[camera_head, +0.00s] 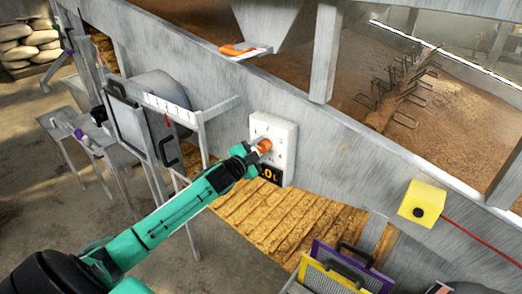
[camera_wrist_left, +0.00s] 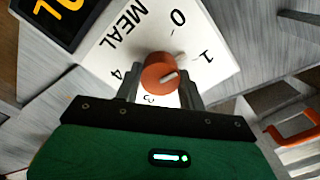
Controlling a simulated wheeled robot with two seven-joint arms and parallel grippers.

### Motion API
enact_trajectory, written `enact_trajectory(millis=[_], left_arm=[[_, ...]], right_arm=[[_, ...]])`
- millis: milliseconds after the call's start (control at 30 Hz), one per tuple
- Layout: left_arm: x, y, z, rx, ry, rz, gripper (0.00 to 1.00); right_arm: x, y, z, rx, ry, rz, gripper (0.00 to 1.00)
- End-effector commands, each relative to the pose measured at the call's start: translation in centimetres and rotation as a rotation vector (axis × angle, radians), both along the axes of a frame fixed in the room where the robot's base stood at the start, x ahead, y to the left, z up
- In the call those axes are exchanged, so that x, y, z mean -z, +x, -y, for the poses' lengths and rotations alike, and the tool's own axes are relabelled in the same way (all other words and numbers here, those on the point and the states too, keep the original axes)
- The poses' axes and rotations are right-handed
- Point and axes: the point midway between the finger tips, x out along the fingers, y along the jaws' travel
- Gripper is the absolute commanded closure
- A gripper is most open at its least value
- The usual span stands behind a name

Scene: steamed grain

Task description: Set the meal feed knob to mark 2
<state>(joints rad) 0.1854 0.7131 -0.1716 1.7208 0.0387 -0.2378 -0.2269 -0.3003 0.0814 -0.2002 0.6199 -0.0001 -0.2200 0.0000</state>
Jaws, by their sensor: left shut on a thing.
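The meal feed knob is an orange round knob (camera_head: 264,146) on a white dial plate (camera_head: 285,130) on the grey wall. My left gripper (camera_head: 253,152) is shut on it. In the left wrist view the knob (camera_wrist_left: 157,70) sits between the two fingers. The dial plate (camera_wrist_left: 105,57) reads MEAL, with 0, 1, 3 and 4 visible; mark 2 is hidden, apparently behind the right finger. My right gripper is not in view.
A dark display with orange digits (camera_head: 269,174) is just below the dial. A yellow box with a black button (camera_head: 423,204) is on the wall to the right. An orange-handled slide (camera_head: 239,50) is under the hopper above. Framed screens (camera_head: 345,272) stand at the bottom.

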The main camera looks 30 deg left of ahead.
Motion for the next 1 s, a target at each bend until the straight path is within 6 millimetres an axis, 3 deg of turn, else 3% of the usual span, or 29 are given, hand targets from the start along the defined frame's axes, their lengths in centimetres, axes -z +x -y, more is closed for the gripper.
enact_trajectory(millis=[1000], left_arm=[[0.31, -0.01, 0.04, 0.001, 0.962, 0.073, 0.83]], right_arm=[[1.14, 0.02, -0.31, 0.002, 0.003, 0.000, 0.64]])
